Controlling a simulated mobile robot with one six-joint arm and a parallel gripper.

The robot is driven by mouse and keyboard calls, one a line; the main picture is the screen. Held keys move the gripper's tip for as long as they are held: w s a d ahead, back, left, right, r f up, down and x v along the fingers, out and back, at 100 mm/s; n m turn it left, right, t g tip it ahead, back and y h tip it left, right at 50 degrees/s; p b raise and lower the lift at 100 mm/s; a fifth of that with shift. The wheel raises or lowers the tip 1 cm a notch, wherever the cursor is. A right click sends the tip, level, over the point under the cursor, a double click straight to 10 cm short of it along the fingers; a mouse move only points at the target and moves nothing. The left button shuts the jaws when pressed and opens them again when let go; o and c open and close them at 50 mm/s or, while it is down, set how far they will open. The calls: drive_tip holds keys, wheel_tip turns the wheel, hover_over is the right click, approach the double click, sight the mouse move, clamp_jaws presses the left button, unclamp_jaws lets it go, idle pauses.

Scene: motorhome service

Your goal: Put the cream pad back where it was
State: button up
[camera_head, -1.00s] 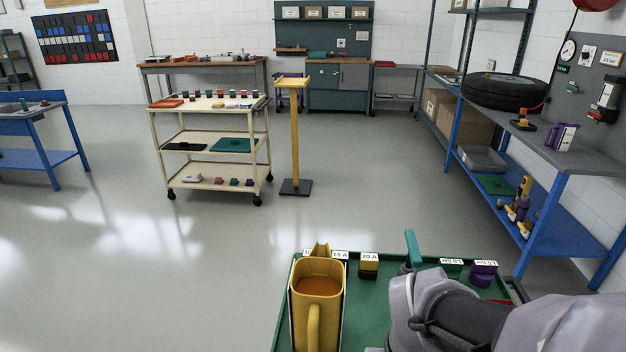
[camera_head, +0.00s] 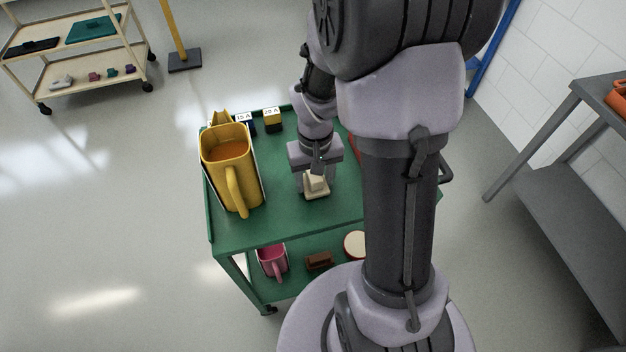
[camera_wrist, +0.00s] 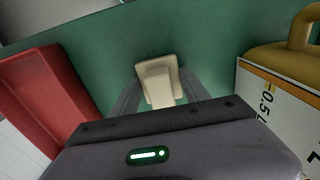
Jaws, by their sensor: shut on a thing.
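The cream pad (camera_head: 316,186) is a small pale block with a wider base and a raised grip, on or just above the green cart's top (camera_head: 285,219); I cannot tell whether it touches. My gripper (camera_head: 315,178) points down over it and is shut on its raised part. In the wrist view the cream pad (camera_wrist: 158,82) sits between the two fingers of my gripper (camera_wrist: 157,98), with green surface behind it. My arm hides much of the cart's right side in the head view.
Labelled blocks, one yellow (camera_head: 272,121), line the far edge. A red thing (camera_wrist: 42,88) lies on the other side. The lower shelf holds a pink mug (camera_head: 272,261) and a brown block (camera_head: 319,260).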

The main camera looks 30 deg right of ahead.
drive_tip(key=shift+f, duration=0.3)
drive_tip(key=o, duration=1.6)
drive_tip(key=shift+r, duration=0.15)
wheel_tip(320, 180, up, 12)
drive_tip(key=p, duration=0.6)
drive_tip(key=s+a+r+t, duration=0.2)
drive_tip(key=s+a+r, duration=0.1)
drive_tip(key=a+r, duration=0.2)
drive_tip(key=s+a+r+t+y, duration=0.1)
drive_tip(key=s+a+r+t, duration=0.1)
drive_tip(key=s+a+r, duration=0.2)
drive_tip(key=s+a+r+m+t+y, duration=0.1)
drive_tip(key=s+a+r, duration=0.3)
drive_tip(key=a+r, duration=0.1)
drive_tip(key=shift+a+r+t, duration=0.3)
drive_tip(key=shift+r+t, duration=0.1)
drive_tip(key=shift+r, duration=0.15)
